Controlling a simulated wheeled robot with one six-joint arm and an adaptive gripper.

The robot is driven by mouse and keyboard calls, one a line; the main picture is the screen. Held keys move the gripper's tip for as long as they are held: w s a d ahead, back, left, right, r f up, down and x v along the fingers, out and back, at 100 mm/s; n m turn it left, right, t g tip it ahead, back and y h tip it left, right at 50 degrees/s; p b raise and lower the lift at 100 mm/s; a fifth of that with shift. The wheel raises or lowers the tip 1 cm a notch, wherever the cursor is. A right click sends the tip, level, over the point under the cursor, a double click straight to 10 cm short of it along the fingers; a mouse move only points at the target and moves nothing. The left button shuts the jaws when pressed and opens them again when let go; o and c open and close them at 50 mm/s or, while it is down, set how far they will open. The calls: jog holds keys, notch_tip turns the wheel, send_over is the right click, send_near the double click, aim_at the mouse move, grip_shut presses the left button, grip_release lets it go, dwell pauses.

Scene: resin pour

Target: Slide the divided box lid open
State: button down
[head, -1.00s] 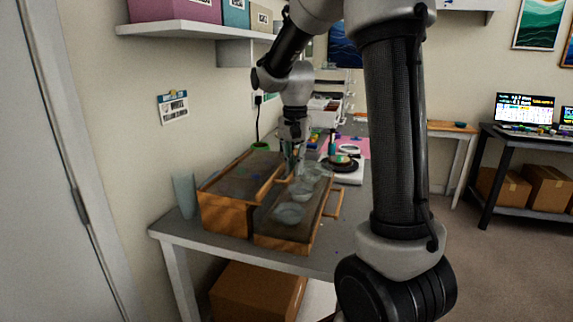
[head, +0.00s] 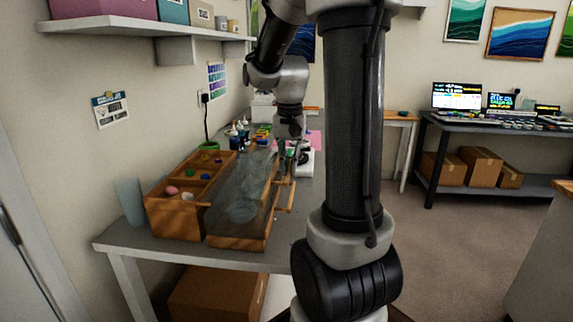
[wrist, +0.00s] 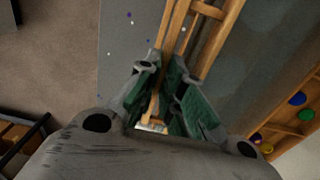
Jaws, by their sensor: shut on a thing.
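The divided box (head: 180,218) is wooden and stands on the grey table at the left in the head view. Its compartments are uncovered and hold small coloured pieces. Its translucent grey lid (head: 236,190) lies to the right of those compartments, over the glass-bowl tray. My gripper (head: 288,158) is at the lid's right side, partly hidden in the head view. In the wrist view my gripper (wrist: 163,75) has its green-padded fingers around a wooden bar (wrist: 155,103), which looks like the lid's handle. Coloured pieces (wrist: 297,99) show in the compartments at lower right there.
The wooden tray (head: 238,244) holds a glass bowl, seen dimly through the lid, and has a handle (head: 286,196) on its right. A translucent cup (head: 130,202) stands left of the box. Small bottles stand behind. Open floor lies to the right.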

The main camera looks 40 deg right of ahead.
jog(key=c, duration=1.6)
grip_release()
jog(key=shift+o, duration=0.2)
notch_tip(320, 180, up, 12)
jog(key=s+a+f+n+t, duration=0.2)
jog(key=s+a+n, duration=0.2)
jog(key=s, duration=0.3)
jog(key=s+a+f+n+t, duration=0.2)
jog(key=s+a+f+n, duration=0.1)
jog(key=s+a+n, duration=0.2)
jog(key=shift+s+a+f, duration=0.3)
jog(key=shift+s+a, duration=0.5)
jog(key=shift+s, duration=0.2)
